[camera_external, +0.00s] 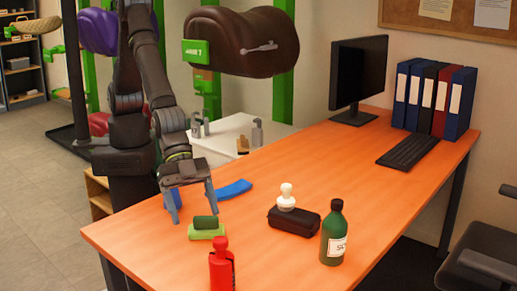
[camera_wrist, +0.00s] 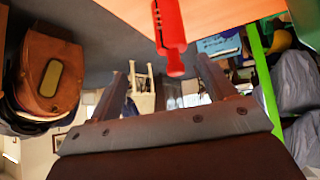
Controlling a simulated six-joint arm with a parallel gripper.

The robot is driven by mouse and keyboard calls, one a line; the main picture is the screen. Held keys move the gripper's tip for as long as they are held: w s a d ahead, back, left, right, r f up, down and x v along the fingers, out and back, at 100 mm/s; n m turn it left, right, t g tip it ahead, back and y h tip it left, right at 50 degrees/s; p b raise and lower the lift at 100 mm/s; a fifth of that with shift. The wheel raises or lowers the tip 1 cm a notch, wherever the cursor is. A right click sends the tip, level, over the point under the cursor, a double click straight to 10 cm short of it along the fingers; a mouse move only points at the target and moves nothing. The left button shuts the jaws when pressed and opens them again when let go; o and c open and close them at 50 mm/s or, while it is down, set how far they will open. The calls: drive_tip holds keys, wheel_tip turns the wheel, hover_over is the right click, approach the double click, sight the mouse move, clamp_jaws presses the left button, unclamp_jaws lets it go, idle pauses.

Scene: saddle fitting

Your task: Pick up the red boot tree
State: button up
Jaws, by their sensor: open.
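The red boot tree (camera_external: 221,270) stands at the near edge of the orange table in the external view, with its lower end cut off by the frame. It also shows in the wrist view (camera_wrist: 168,35), at the top, just beyond the fingertips and a little right of the middle. My gripper (camera_external: 195,207) is open and empty over the left part of the table, behind and to the left of the boot tree. Its two fingers are spread apart in the wrist view (camera_wrist: 166,78), with nothing between them touching either one.
A light green block with a dark green roll (camera_external: 206,229) lies just below my gripper. A blue piece (camera_external: 234,189) lies behind it. A dark case with a white-knobbed stamp (camera_external: 293,221) and a green bottle (camera_external: 334,235) stand to the right. The table (camera_external: 330,170) is clear behind them, before the keyboard (camera_external: 413,150).

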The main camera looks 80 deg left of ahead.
sight(221, 256)
wheel_tip(221, 256, up, 8)
drive_tip(key=w+d+g+y, duration=0.1)
drive_tip(key=w+d+y, duration=0.1)
drive_tip(key=d+y, duration=0.15)
drive_tip(key=shift+n, duration=0.3)
drive_tip(key=x, duration=1.1)
drive_tip(key=a+x, duration=0.1)
drive_tip(key=x, duration=0.5)
drive_tip(key=shift+w+f, duration=0.15)
drive_tip(key=shift+f, duration=0.1)
drive_tip(key=shift+c, duration=0.3)
drive_tip(key=c, duration=1.1)
